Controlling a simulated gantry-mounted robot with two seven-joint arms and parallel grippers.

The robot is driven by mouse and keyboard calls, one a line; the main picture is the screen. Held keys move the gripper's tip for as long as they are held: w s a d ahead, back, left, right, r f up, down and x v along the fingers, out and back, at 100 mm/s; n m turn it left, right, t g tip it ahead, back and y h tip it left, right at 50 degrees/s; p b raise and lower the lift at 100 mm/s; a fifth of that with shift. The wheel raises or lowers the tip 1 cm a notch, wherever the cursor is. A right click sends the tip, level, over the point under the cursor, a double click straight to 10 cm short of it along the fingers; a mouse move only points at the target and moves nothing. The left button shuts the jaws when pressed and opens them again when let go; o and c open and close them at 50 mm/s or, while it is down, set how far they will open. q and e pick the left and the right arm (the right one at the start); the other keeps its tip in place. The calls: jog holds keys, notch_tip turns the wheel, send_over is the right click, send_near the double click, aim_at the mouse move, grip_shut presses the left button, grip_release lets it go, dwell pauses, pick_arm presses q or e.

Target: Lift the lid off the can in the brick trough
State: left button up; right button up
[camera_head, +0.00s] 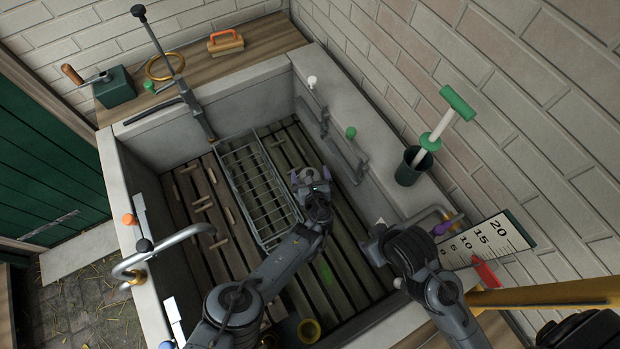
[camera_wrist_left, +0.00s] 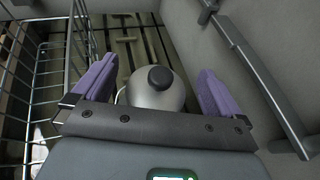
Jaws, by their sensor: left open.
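The can (camera_wrist_left: 155,98) is a pale grey metal vessel. Its rounded lid has a black knob (camera_wrist_left: 160,77) on top. In the left wrist view the can stands between the two purple fingers of my left gripper (camera_wrist_left: 157,70). The fingers are open, one on each side, with a gap to the lid. In the head view my left gripper (camera_head: 311,176) is low inside the trough (camera_head: 240,95), right of a wire rack (camera_head: 262,190), and hides the can.
The wire rack also shows close on the left in the left wrist view (camera_wrist_left: 80,45). A grey bar (camera_wrist_left: 255,75) runs along the wall on the right. Wooden slats with pegs (camera_head: 195,195) line the trough floor. A curved tap (camera_head: 165,245) rises at the left rim.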

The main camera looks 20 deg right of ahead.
pick_arm(q)
jog(key=shift+w, duration=0.25)
jog(key=shift+c, duration=0.2)
jog(key=c, duration=1.1)
jog(key=shift+o, duration=0.2)
